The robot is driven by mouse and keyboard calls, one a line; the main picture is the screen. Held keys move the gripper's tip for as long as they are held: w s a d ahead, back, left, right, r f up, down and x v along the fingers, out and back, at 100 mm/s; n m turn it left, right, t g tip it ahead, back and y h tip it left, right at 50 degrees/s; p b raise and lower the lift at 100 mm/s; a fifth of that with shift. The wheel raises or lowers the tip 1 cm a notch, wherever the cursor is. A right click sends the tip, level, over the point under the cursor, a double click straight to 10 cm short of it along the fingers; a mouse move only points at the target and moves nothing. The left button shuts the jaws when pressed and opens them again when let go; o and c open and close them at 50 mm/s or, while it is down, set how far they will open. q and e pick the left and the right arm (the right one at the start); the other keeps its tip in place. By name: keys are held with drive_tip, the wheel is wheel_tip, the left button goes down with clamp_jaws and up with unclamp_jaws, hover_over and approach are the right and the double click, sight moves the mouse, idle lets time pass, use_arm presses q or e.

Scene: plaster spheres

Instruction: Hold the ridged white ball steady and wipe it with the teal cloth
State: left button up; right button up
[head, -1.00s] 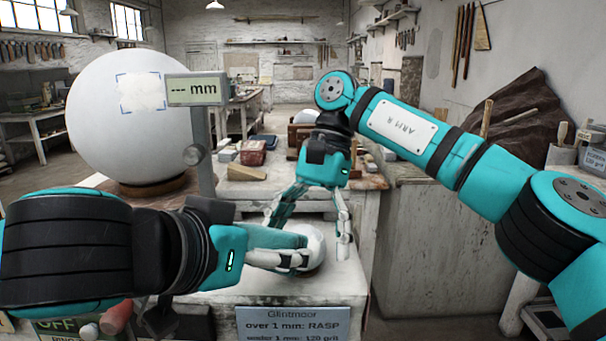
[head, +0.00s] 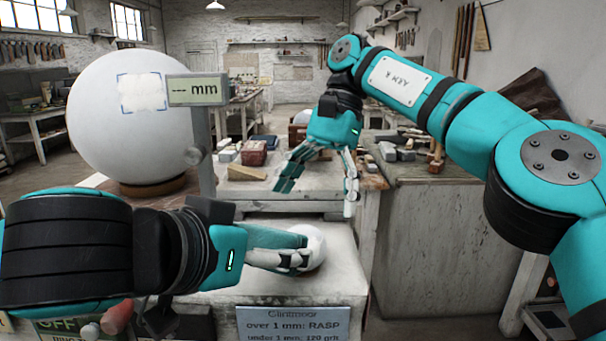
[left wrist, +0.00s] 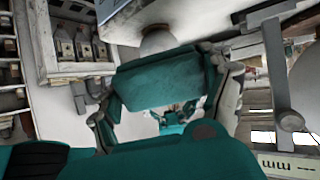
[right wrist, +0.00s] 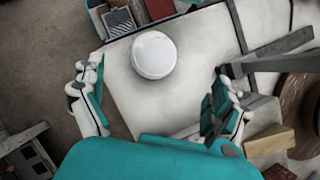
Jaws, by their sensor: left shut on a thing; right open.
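The white ball (head: 316,246) sits on the pale plinth in the head view, partly hidden by my left gripper; its ridges are too small to tell. My left gripper (head: 300,256) is shut on the teal cloth (head: 275,237), beside the ball's left side. The cloth (left wrist: 160,82) also shows between the fingers in the left wrist view, with a pale round shape beyond it. My right gripper (head: 322,182) is open and empty, above and behind the ball. A white round thing (right wrist: 153,55) shows between its fingers in the right wrist view; I cannot tell if it is this ball.
A large white sphere (head: 132,120) on a wooden ring stands at the left, with a gauge display (head: 198,89) on a post beside it. A wooden wedge (head: 246,173) and a dark red box (head: 253,152) lie behind. A sign (head: 293,325) is on the plinth's front.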

use_arm(q)
drive_tip(key=shift+w, duration=0.1)
use_arm(e)
drive_tip(key=w+d+m+t+y, duration=0.1)
drive_tip(key=w+m+y, duration=0.2)
drive_tip(key=w+d+r+m+t+y, duration=0.1)
drive_tip(key=w+d+m+y, duration=0.1)
drive_tip(key=w+m+y, duration=0.1)
drive_tip(key=w+d+m+t+y, duration=0.1)
drive_tip(key=w+m+t+y, duration=0.1)
drive_tip(key=w+m+y, duration=0.1)
drive_tip(key=shift+w+d+r+m, duration=0.2)
drive_tip(key=shift+w+m, duration=0.2)
drive_tip(key=shift+w, duration=0.25)
drive_tip(key=shift+w+d+r+m, duration=0.2)
drive_tip(key=shift+w+m, duration=0.2)
drive_tip(key=shift+w, duration=0.2)
drive_tip(key=w+d+f+m+t, duration=0.3)
drive_tip(key=d+f+m, duration=0.3)
drive_tip(key=d, duration=0.3)
drive_tip(key=w+d+f+m+t+y, duration=0.1)
drive_tip(key=w+d+f+m+t, duration=0.2)
drive_tip(key=d+f+m, duration=0.3)
drive_tip(key=w+d+f, duration=0.1)
drive_tip(key=d+f, duration=0.1)
drive_tip(key=d, duration=0.1)
drive_tip(key=shift+w+f+m+t, duration=0.2)
drive_tip(key=shift+w+m+t, duration=0.1)
drive_tip(key=shift+m, duration=0.1)
